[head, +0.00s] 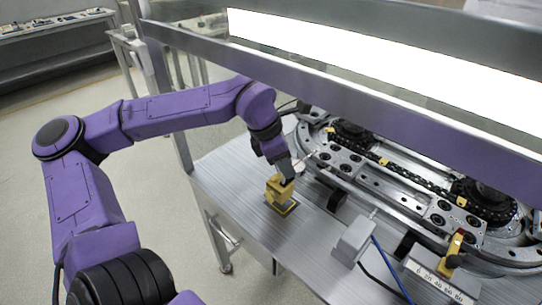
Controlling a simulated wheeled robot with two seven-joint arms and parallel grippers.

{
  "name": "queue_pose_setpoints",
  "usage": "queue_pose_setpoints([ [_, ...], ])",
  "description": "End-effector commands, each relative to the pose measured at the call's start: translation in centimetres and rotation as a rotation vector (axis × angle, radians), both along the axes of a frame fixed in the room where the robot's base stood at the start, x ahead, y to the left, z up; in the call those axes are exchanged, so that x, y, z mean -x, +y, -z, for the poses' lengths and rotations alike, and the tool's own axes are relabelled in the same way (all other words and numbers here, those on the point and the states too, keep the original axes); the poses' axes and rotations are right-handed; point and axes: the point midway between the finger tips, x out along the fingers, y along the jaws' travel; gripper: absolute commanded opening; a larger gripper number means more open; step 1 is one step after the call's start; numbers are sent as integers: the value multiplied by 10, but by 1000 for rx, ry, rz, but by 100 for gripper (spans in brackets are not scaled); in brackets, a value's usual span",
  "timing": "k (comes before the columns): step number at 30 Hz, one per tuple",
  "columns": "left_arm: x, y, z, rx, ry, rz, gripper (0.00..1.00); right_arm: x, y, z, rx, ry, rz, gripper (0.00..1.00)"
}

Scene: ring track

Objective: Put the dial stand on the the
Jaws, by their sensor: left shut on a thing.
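A small yellow block-like stand (279,191), which I take to be the dial stand, is at the left part of the grey ribbed metal table (235,185). My left gripper (287,177) reaches down to its top and is shut on it. The fingers hide part of its upper side. Its lower end is at or just above the table top; I cannot tell whether it touches. My right gripper is not in view.
A ring track (400,180) with a chain and sprockets fills the table's right side. A grey box (353,241), a blue cable (391,268) and a scale plate (440,283) stand in front of it. A metal frame with a bright light panel (380,55) hangs overhead.

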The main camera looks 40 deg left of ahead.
Motion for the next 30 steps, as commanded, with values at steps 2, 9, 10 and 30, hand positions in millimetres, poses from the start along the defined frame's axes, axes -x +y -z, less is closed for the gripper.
queue_pose_setpoints([
  [2,-4,-3,-3,-1,-6,3,0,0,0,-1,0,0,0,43],
  [9,-5,-5,16,1,-7,3,0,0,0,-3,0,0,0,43],
  [10,-5,-5,20,1,-6,3,0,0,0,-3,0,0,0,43],
  [30,-4,-4,37,0,-1,3,53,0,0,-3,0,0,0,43],
])
